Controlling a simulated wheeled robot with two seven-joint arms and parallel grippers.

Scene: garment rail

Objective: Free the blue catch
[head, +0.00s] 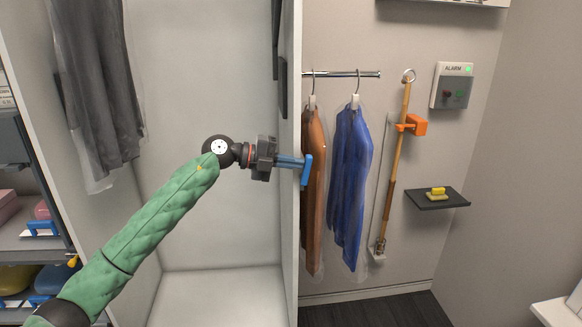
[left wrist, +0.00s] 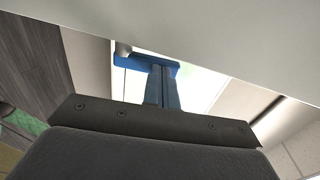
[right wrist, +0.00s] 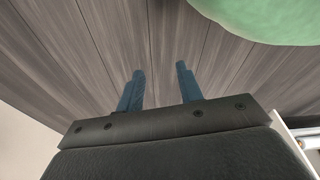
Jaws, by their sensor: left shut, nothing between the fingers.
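The blue catch (head: 306,171) is a small upright blue piece at the front edge of the white upright panel. My left gripper (head: 300,162) reaches it from the left, its blue fingers closed together with nothing between them. The fingertips are at or against the catch; I cannot tell whether they touch. In the left wrist view the catch (left wrist: 130,62) shows as a blue bar just beyond the closed fingertips (left wrist: 163,68). My right gripper (right wrist: 160,70) is open and empty above the wood-look floor; it is outside the head view.
The white panel (head: 290,245) divides the open compartment from the rail (head: 340,74). Behind it hang a brown garment (head: 313,190) and a blue garment (head: 350,180). A pole with an orange clamp (head: 415,125), an alarm box (head: 452,85) and a dark shelf (head: 437,200) are at the right.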

